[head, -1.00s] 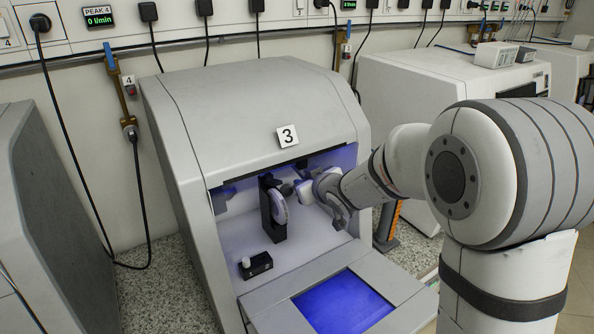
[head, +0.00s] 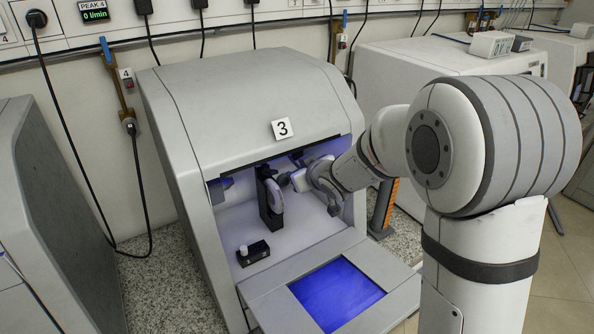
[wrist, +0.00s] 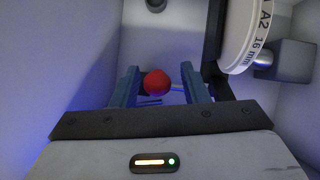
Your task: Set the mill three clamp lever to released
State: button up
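Mill three (head: 240,95) is the grey cabinet with the "3" label, its front open and lit blue inside. My gripper (head: 290,180) reaches into its chamber from the right, close to the white disc (head: 276,198) in its black holder (head: 264,212). In the wrist view, the clamp lever's red ball knob (wrist: 157,82) shows between the two blue fingers of my gripper (wrist: 160,88). A thin metal rod runs right from the knob. The fingers are apart, with a gap on each side of the knob. The disc, marked "A2 16 mm", is at upper right (wrist: 245,35).
A black block with a white knob (head: 254,252) sits on the chamber floor. The blue screen panel (head: 335,292) lies in front. The chamber's right wall and top edge are close around my arm. Another machine (head: 420,75) stands to the right.

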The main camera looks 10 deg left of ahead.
jog(key=v, duration=0.7)
jog(key=shift+s+d+r, duration=0.15)
jog(key=shift+s+d, duration=0.1)
jog(key=shift+s, duration=0.05)
